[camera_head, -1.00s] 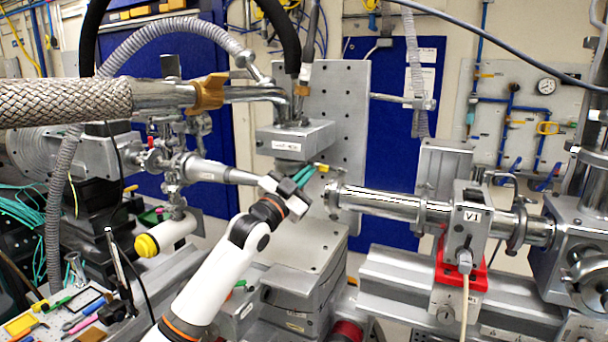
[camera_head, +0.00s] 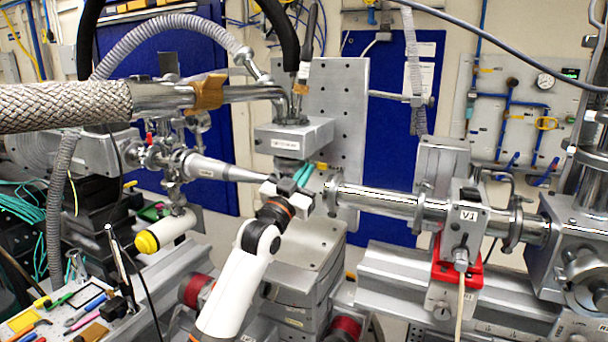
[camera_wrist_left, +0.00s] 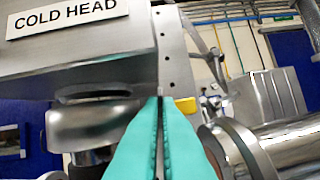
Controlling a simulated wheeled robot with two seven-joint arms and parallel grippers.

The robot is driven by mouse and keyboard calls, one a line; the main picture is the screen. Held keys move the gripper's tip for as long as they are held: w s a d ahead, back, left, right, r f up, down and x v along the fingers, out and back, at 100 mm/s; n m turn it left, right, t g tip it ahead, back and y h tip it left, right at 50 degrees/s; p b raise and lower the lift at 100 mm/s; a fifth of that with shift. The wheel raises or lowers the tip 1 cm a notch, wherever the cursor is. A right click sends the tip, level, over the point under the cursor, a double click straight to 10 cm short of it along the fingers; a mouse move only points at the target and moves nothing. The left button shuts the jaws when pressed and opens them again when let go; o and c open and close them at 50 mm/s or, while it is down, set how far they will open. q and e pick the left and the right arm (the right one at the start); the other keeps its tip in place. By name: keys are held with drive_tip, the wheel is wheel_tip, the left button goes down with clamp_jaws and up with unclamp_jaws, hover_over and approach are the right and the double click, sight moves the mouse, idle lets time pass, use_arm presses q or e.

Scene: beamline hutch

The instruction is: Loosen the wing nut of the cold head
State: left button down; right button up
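The cold head (camera_head: 310,132) is a grey metal block with a label on its front, in front of a perforated upright plate. It fills the upper left of the left wrist view (camera_wrist_left: 95,62), where the label reads "COLD HEAD". My left gripper (camera_head: 303,172) is just below the block's lower right side. Its teal fingers (camera_wrist_left: 158,110) lie side by side with only a thin slit between them, tips at the block's lower edge. A small yellow part (camera_wrist_left: 186,105) shows just right of the tips. I cannot make out the wing nut for sure. My right gripper is not in view.
A steel beam pipe (camera_head: 385,203) runs right from beside my gripper to a valve marked V1 (camera_head: 466,215). A tapered metal pipe (camera_head: 225,170) comes in from the left. A braided hose (camera_head: 65,105) crosses the upper left. Tools lie on a tray (camera_head: 70,333) at lower left.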

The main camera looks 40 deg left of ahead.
use_arm(q)
drive_tip(key=shift+r, duration=0.1)
drive_tip(key=c, duration=1.6)
unclamp_jaws()
drive_tip(key=shift+w, duration=0.1)
drive_tip(key=shift+c, duration=0.2)
drive_tip(key=b+v, duration=0.3)
drive_tip(key=v, duration=0.9)
